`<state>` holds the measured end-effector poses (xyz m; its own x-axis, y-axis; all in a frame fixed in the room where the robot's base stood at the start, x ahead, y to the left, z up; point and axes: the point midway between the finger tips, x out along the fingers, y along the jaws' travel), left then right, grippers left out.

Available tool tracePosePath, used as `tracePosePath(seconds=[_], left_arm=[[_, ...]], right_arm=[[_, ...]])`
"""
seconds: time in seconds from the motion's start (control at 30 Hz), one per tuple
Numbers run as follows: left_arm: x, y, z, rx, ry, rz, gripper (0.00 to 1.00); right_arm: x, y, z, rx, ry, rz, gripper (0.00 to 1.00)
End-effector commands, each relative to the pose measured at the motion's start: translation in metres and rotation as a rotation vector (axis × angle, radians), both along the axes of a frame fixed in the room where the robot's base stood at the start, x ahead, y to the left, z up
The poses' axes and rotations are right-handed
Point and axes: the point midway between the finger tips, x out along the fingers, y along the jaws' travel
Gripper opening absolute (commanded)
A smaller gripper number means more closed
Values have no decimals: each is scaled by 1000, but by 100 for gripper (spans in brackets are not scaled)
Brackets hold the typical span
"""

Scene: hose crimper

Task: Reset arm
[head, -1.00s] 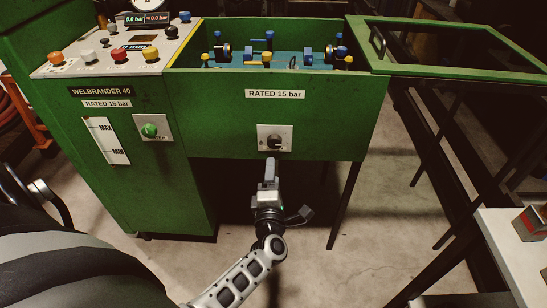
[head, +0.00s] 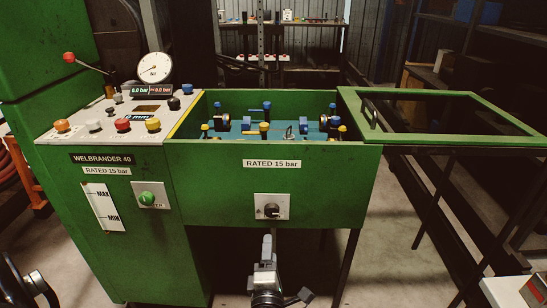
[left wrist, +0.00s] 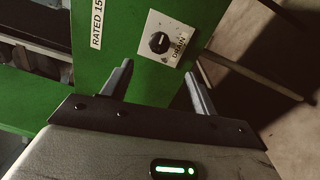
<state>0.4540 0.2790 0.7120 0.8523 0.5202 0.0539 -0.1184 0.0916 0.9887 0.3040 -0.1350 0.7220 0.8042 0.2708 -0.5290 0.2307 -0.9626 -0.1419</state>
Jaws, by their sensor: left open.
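My left gripper (head: 267,249) is in front of the green machine (head: 215,165), below a black rotary knob (head: 271,210) on a pale plate. In the left wrist view my left gripper (left wrist: 157,85) shows its two fingers apart with nothing between them. The black knob (left wrist: 159,42), marked as a drain, lies beyond the fingertips, apart from them. My right gripper is not in view.
The machine's open tank (head: 265,125) holds blue and yellow fittings. A control panel (head: 120,118) with coloured buttons and a gauge (head: 154,67) stands to its left. A green-framed lid (head: 440,139) extends right. A white table edge (head: 505,292) is at lower right.

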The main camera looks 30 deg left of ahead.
Motion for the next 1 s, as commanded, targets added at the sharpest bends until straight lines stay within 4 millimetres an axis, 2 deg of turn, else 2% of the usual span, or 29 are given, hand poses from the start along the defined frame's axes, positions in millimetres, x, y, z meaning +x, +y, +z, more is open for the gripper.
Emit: tracePosePath(seconds=[0.37, 0.47, 0.53, 0.63, 0.73, 0.8, 0.9, 1.0], left_arm=[[0, -1, 1, 13, 6, -12, 59], [-3, -16, 10, 117, 56, -112, 59], [-9, -39, 19, 272, 132, -254, 59], [-32, -83, 28, 597, 278, -502, 59], [-69, -120, 26, 940, 429, -731, 59], [-96, -134, 24, 1154, 523, -857, 59], [-127, -141, 21, 1389, 628, -981, 59], [-145, -142, 20, 1523, 692, -1049, 59]], right_arm=[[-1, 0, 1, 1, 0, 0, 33], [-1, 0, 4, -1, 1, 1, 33], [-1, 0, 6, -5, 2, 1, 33], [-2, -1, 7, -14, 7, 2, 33], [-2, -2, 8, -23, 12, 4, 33], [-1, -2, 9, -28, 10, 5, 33], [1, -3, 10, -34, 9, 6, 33], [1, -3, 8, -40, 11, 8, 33]])
